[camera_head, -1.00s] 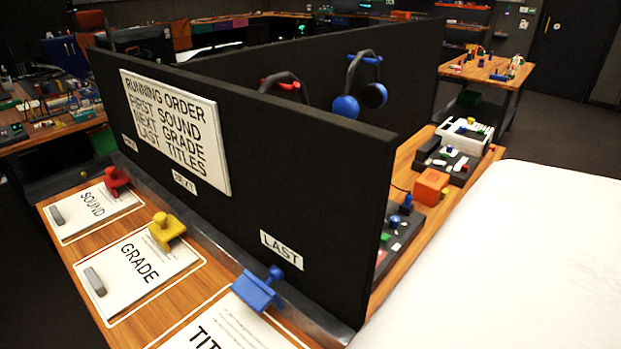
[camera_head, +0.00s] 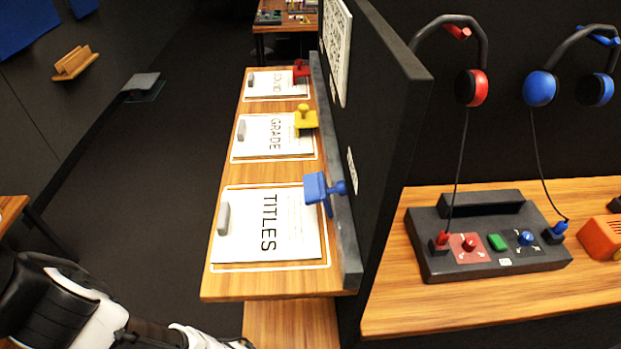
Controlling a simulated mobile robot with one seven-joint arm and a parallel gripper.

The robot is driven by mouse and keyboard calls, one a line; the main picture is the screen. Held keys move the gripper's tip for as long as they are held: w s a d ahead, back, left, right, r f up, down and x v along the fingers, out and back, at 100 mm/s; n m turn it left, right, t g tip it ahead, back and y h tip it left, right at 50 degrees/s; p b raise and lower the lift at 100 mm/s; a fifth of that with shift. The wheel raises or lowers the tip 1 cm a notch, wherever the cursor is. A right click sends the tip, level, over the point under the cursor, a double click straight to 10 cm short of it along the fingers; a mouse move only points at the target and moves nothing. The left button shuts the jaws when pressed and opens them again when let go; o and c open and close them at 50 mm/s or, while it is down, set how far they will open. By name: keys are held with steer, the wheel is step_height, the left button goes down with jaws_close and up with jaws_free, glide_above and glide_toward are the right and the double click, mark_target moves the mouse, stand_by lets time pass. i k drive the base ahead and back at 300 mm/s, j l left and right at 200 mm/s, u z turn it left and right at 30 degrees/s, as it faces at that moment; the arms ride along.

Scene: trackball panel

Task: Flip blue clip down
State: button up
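The blue clip (camera_head: 321,190) is at the right edge of the TITLES sheet (camera_head: 266,226), against the grey rail (camera_head: 346,238) at the foot of the black partition. Its broad plate appears raised and tilted, with a small knob towards the partition. The yellow clip (camera_head: 305,119) is by the GRADE sheet (camera_head: 271,137), and the red clip (camera_head: 301,71) is by the farthest sheet (camera_head: 277,84). My arm shows at the lower left, below and left of the wooden shelf. My gripper's fingertips are not in view.
The black partition (camera_head: 385,130) stands right of the sheets. Beyond it, a black console (camera_head: 490,240) with buttons sits on a wooden counter, under red (camera_head: 472,88) and blue (camera_head: 541,87) headphones. The dark floor (camera_head: 150,190) left of the shelf is clear.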

mark_target(316, 190)
steer(key=k+l, duration=0.15)
steer(key=l, duration=0.15)
steer(key=i+l+u, duration=0.1)
steer(key=l+u, duration=0.25)
steer(key=i+l+u, duration=0.1)
steer(key=u, duration=0.3)
steer(key=l+u, duration=0.35)
steer(key=i+l, duration=0.05)
